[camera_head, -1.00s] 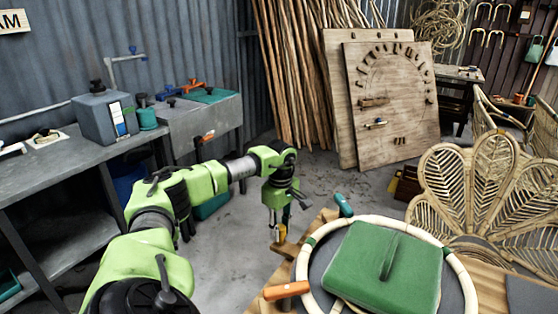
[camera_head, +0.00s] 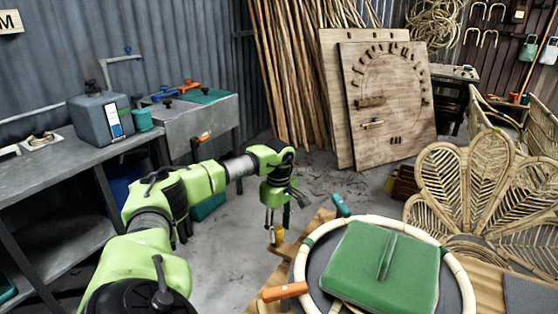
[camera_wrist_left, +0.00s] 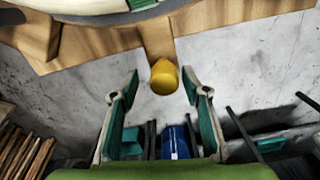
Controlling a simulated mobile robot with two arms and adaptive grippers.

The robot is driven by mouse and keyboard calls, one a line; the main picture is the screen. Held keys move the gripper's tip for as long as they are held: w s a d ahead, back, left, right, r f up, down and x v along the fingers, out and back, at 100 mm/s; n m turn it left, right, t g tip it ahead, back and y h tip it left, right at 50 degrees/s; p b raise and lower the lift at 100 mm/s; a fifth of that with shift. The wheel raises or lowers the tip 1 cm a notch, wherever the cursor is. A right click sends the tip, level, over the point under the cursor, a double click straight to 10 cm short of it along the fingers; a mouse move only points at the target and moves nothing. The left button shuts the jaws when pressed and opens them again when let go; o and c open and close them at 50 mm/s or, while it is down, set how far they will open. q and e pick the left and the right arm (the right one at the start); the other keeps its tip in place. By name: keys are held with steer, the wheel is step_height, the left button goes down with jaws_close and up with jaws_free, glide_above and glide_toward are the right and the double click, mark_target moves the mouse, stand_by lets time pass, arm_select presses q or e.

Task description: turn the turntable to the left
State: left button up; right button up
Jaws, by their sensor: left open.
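The turntable is a dark disc with a pale rattan rim (camera_head: 462,270) at the lower right of the head view. A green cushion (camera_head: 385,268) with a raised strip covers most of it. A wooden arm with a yellow knob (camera_head: 278,237) sticks out at its left side. In the left wrist view the yellow knob (camera_wrist_left: 164,77) sits between the fingertips, apparently with a gap on both sides. My left gripper (camera_head: 277,222) is open and points down at the knob; it also shows in the left wrist view (camera_wrist_left: 158,84). My right gripper is out of view.
An orange handle (camera_head: 285,291) and a teal handle (camera_head: 341,205) lie near the rim. A woven rattan chair back (camera_head: 470,185) stands right of the turntable. A grey bench (camera_head: 60,170) with a canister (camera_head: 101,118) is at the left. Bare floor lies between.

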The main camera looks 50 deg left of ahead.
arm_select(q)
step_height(320, 180, up, 12)
steer(key=shift+f, duration=0.15)
steer(key=shift+w, duration=0.1)
stand_by(0.6)
